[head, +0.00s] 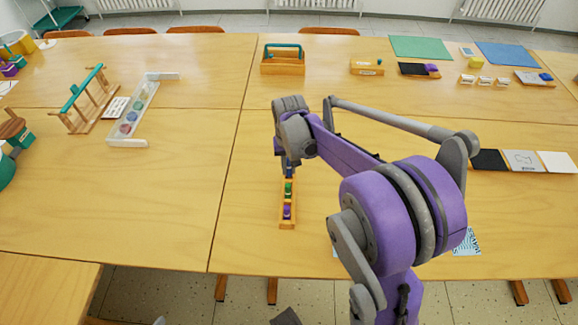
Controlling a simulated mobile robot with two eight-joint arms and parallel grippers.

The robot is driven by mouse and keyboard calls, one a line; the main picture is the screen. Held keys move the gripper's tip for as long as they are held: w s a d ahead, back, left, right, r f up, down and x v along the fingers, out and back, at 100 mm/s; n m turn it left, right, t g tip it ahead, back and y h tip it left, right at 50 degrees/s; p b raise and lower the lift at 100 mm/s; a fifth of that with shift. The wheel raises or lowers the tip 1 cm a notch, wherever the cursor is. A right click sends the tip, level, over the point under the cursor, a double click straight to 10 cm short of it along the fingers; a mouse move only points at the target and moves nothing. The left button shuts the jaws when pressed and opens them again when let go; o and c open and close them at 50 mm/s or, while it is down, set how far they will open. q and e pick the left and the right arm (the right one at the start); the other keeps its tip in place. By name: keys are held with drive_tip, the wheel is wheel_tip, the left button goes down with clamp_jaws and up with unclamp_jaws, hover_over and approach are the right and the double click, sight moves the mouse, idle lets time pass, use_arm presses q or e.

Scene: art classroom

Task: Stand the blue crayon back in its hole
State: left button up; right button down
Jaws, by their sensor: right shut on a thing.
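A narrow wooden crayon block (287,224) lies lengthwise on the near table. A green crayon (288,188) and a purple crayon (287,212) stand in it. My right gripper (288,167) points down over the far end of the block and is shut on the blue crayon (290,173). Only a small blue part shows below the fingers. The arm and gripper hide the far end of the block, so I cannot tell whether the crayon's tip is in the hole or above it. My left gripper is not in view.
A wooden carrier with a teal handle (283,66) stands farther back. A clear-sided rack with coloured balls (133,115) and a wooden frame with a teal bar (85,102) stand at left. The table left of the block is clear.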

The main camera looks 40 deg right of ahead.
drive_tip(key=shift+f+b, duration=0.65)
drive_tip(key=shift+f, duration=0.3)
idle(1.1)
idle(0.4)
drive_tip(key=c, duration=0.7)
unclamp_jaws()
drive_tip(key=shift+o, duration=0.9)
drive_tip(key=shift+r, duration=0.15)
drive_tip(key=shift+r+p, duration=2.15)
drive_tip(key=shift+r, duration=0.8)
